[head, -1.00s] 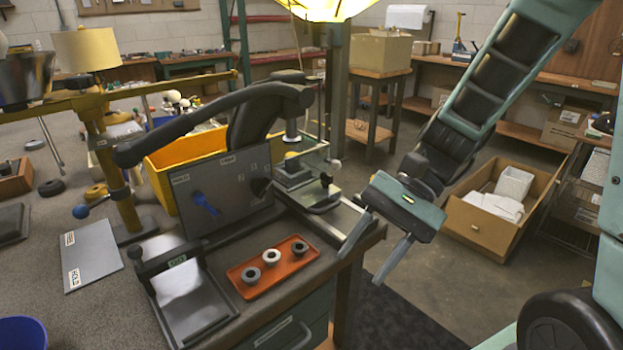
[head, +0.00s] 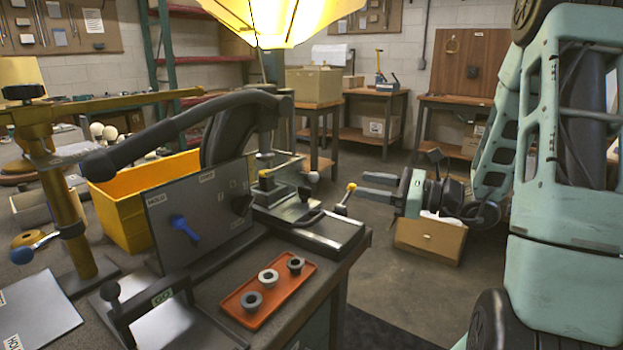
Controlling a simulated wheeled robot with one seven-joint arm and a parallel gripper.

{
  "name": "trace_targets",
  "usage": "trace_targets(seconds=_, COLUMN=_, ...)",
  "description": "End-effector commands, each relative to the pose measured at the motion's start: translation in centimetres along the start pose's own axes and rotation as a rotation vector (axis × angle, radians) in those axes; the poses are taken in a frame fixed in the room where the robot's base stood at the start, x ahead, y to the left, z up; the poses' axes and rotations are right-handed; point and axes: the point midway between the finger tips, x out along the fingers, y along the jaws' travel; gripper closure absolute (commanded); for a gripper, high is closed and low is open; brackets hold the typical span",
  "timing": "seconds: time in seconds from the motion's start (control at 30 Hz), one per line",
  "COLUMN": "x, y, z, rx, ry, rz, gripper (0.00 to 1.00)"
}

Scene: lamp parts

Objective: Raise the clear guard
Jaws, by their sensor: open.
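The clear guard (head: 288,160) is a see-through panel on the small press fixture, and its pale edges are hard to make out against the background. It appears low, around the fixture's working spot beneath the black press arm (head: 190,122). A white ball knob (head: 312,177) shows at its right side. My gripper (head: 362,184) is to the right of the fixture, with its two grey fingers pointing left toward it. The fingers are apart with nothing seen between them. The gripper appears clear of the guard; its depth relative to it is hard to tell.
A yellow-tipped lever (head: 350,188) stands near my fingertips. An orange tray (head: 238,309) with three rings lies in front of the fixture. A grey panel with a blue handle (head: 185,229) and a yellow bin (head: 123,213) are left. A lit yellow shade (head: 275,20) hangs above.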

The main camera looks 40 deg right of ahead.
Motion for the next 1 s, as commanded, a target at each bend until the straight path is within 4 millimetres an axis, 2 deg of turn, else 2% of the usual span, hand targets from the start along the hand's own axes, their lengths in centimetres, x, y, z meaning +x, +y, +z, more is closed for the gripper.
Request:
trace_targets(seconds=0.1, x=2.7, y=0.2, z=0.0, rx=0.0, ry=-0.002, rz=0.007, gripper=0.57)
trace_targets(seconds=0.4, x=8.9, y=0.2, z=0.0, rx=0.0, ry=-0.001, rz=0.007, gripper=0.57)
trace_targets(seconds=0.6, x=12.0, y=0.2, z=0.0, rx=-0.001, ry=-0.001, rz=0.005, gripper=0.57)
trace_targets(seconds=0.8, x=13.4, y=0.2, z=0.0, rx=0.0, ry=0.0, rz=0.004, gripper=0.57)
trace_targets(seconds=1.0, x=13.5, y=0.1, z=0.0, rx=0.0, ry=0.0, rz=0.003, gripper=0.57)
